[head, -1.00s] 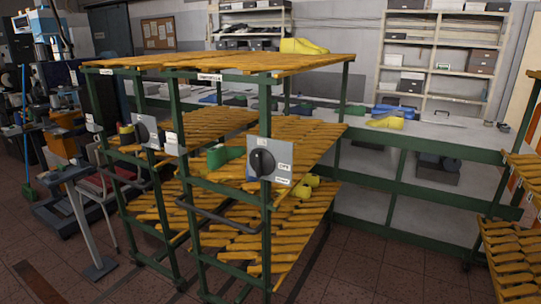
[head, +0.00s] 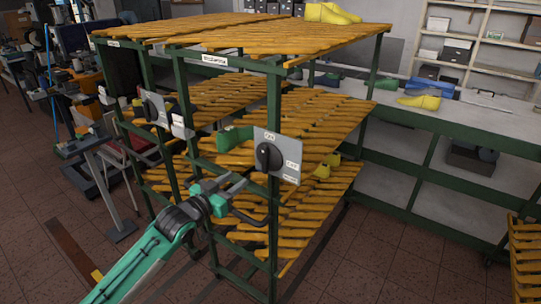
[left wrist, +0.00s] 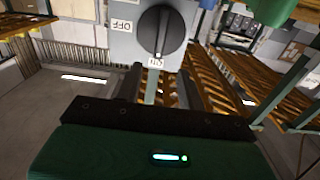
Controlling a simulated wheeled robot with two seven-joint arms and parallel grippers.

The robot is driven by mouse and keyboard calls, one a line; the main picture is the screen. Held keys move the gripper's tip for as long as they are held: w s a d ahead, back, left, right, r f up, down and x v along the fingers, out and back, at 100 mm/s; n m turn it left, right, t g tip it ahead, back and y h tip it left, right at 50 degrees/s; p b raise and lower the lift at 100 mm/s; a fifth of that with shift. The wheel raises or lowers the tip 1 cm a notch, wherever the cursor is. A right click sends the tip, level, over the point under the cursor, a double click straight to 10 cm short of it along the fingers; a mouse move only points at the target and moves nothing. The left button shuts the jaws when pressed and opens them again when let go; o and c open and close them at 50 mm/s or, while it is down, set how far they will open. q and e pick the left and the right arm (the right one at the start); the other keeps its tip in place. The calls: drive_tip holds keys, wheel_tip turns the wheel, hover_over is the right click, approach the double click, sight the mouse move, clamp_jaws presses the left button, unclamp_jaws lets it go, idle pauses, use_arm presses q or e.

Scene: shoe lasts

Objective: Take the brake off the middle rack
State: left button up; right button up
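The middle rack (head: 276,230) has a green frame and yellow slatted shelves. A grey brake plate (head: 290,146) with a round dark knob (head: 268,157) and white labels is fixed to its front post. In the left wrist view the knob (left wrist: 161,32) is large, with its white mark at the bottom, by a label too blurred to read surely. An OFF label (left wrist: 122,25) sits to the left. My left gripper (head: 236,180) is open and empty, just left of and below the plate, apart from the knob. Its fingers also show in the left wrist view (left wrist: 158,85). My right gripper is not in view.
A similar rack with its own knob plate (head: 155,108) stands close on the left. A green shoe last (head: 235,138) sits on the shelf behind. A workbench (head: 450,118) stands behind right.

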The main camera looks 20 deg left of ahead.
sight(263, 159)
use_arm(q)
drive_tip(key=p+x, duration=0.3)
drive_tip(key=x, duration=0.9)
drive_tip(key=shift+p, duration=0.3)
drive_tip(key=shift+w+d+f, duration=0.1)
drive_tip(key=shift+w+d, duration=0.1)
drive_tip(key=shift+w, duration=0.4)
clamp_jaws()
